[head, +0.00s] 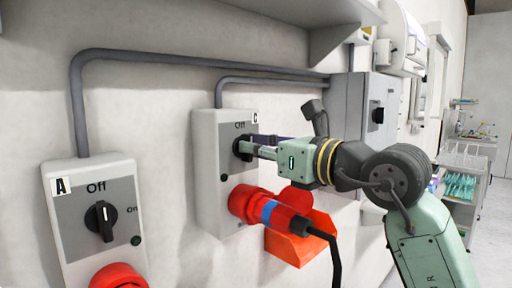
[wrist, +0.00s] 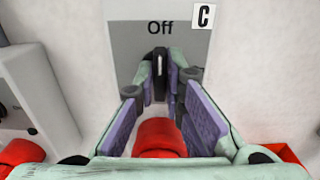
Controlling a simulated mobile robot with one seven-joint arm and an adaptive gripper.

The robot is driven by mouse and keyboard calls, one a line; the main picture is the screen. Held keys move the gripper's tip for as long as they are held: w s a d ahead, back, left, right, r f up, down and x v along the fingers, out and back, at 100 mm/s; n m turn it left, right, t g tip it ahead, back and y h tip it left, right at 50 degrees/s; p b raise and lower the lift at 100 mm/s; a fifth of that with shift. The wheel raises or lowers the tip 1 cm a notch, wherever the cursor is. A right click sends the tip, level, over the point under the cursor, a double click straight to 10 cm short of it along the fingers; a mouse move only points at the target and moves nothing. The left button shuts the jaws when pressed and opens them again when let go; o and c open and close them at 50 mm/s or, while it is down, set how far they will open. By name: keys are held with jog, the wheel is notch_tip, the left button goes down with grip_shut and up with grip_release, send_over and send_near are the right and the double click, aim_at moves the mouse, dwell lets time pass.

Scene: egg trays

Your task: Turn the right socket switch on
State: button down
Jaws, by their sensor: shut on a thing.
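The right socket box (head: 209,190), marked C, is a pale box with a grey front plate on the wall. Its black rotary switch (wrist: 160,66) lies under the word Off, with its white pointer line upright in the wrist view. My gripper (head: 252,149) reaches in from the right, and its purple-padded fingers are shut on the switch, one on each side. In the head view the fingers hide most of the switch. The left socket box (head: 75,225), marked A, has a black switch (head: 101,221) and stands apart from my gripper.
A red plug (head: 253,206) with a blue band and black cable sits in box C, just below my gripper. An orange-red holder (head: 292,249) is beside it. Grey conduits (head: 150,56) run along the wall. A grey cabinet (head: 350,105) and a shelf (head: 300,30) are near my arm.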

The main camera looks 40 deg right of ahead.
jog(key=shift+m+b, duration=0.3)
jog(key=m+b, duration=0.2)
jog(key=shift+d+f+m, duration=0.1)
jog(key=shift+f+m, duration=0.05)
jog(key=shift+m, duration=0.25)
jog(key=m+b, duration=0.3)
jog(key=m, duration=0.2)
jog(key=shift+d, duration=0.1)
jog(key=m+b, duration=0.3)
jog(key=m, duration=0.2)
jog(key=shift+f+m, duration=0.15)
jog(key=shift+m, duration=0.25)
jog(key=shift+m+b, duration=0.8)
jog(key=shift+m, duration=1)
jog(key=c, duration=1.7)
grip_release()
